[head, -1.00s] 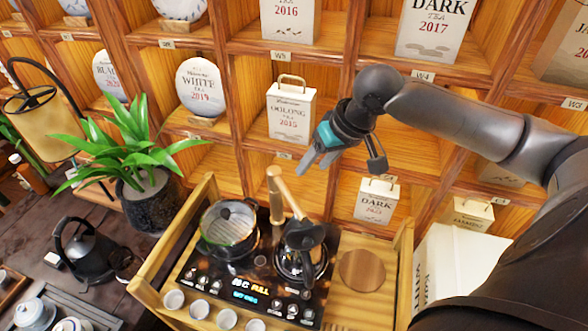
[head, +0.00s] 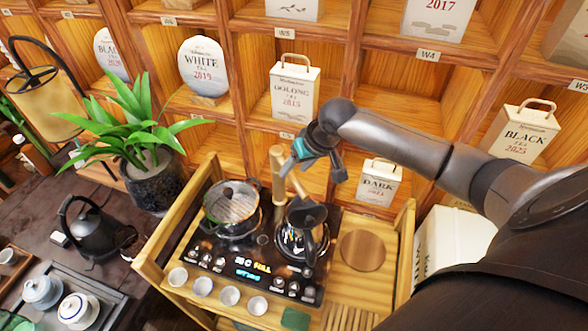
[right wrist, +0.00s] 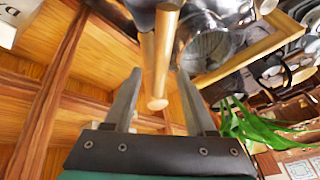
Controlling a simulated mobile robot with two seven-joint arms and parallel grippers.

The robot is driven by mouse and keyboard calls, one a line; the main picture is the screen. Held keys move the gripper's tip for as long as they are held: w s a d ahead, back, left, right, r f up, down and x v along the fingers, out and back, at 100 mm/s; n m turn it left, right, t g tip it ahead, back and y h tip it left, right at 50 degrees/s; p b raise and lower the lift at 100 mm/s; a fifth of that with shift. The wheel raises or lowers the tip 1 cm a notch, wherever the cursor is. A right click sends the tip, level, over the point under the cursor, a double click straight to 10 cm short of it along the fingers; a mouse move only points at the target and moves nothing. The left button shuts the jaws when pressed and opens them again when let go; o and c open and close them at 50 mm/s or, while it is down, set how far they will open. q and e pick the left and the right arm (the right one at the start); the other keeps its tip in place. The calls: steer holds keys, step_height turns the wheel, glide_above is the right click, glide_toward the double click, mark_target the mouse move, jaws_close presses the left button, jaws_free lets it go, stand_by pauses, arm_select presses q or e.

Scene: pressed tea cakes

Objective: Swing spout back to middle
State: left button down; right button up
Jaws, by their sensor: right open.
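The wooden spout stands behind the stove, an upright light post (head: 278,180) with a slanted arm (head: 298,186) that reaches toward the black kettle (head: 303,225) on the right burner. My right gripper (head: 312,168) is at the top of the spout, its fingers open. In the right wrist view, a wooden rod with a round end (right wrist: 158,103) lies between my two open fingers (right wrist: 158,115), with a gap on each side. A second wooden piece (right wrist: 147,50) is behind it. My left gripper is not in view.
A glass pot (head: 232,208) sits on the left burner of the black stove panel (head: 215,258). Several small cups (head: 203,287) line the front. A round wooden board (head: 362,250) lies to the right. Shelves with tea boxes (head: 295,90) rise behind, and a plant (head: 135,125) is to the left.

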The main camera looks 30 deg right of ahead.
steer(key=shift+x, duration=0.75)
jaws_close()
stand_by(1.0)
